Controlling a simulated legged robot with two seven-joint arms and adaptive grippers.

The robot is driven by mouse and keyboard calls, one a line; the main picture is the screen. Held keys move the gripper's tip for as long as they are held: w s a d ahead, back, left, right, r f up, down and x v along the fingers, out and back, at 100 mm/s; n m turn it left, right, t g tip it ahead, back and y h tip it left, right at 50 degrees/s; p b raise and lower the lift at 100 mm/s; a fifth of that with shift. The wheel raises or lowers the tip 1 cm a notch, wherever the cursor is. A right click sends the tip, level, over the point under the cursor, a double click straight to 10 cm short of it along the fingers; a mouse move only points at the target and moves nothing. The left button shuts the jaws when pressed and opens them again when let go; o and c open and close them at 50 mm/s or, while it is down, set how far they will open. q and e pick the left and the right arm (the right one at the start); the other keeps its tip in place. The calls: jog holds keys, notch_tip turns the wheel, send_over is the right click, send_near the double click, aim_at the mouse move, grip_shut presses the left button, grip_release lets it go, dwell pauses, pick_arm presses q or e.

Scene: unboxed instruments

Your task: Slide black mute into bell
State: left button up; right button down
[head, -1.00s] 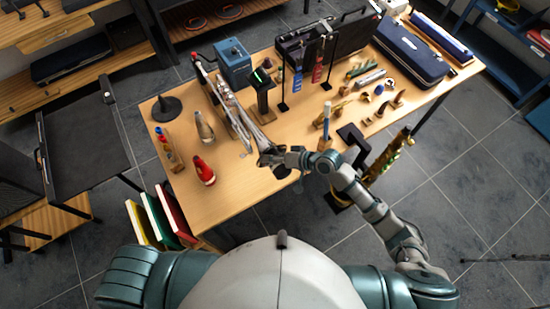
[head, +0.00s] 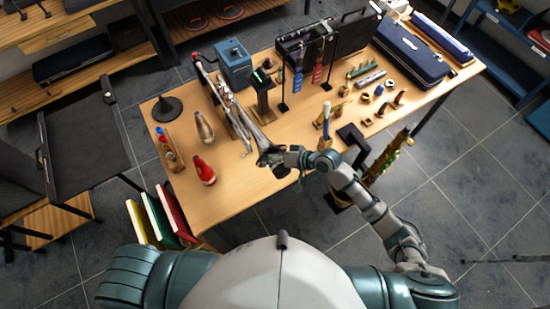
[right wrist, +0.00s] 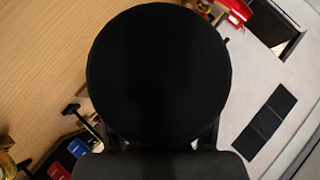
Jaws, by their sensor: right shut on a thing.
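The black mute (right wrist: 157,75) fills the middle of the right wrist view, its round dark end facing the camera. My right gripper (head: 272,157) is shut on it, with dark fingers showing just below the disc. In the head view the gripper is at the lower end of a long silver brass instrument (head: 236,112) on the table. The bell seems to be at that end, close to the gripper and mute. The mute's far end and any contact with the bell are hidden. My left gripper is out of view.
A red bottle-like object (head: 204,170), a brownish cone-shaped object (head: 205,126) and a black cone on a round base (head: 167,108) stand left of the instrument. A blue box (head: 234,62) is behind.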

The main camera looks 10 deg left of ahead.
jog(key=shift+w+a+r, duration=0.1)
jog(key=shift+w+r, duration=0.25)
jog(key=shift+r, duration=0.05)
jog(key=shift+c, duration=2)
grip_release()
jog(key=shift+o, duration=1.4)
jog(key=shift+w+a+f, duration=0.1)
jog(key=shift+w+a, duration=0.05)
jog(key=shift+a, duration=0.1)
jog(key=shift+d+r, duration=0.2)
jog(key=shift+d, duration=0.25)
jog(key=s+v, duration=0.1)
jog(key=v, duration=0.9)
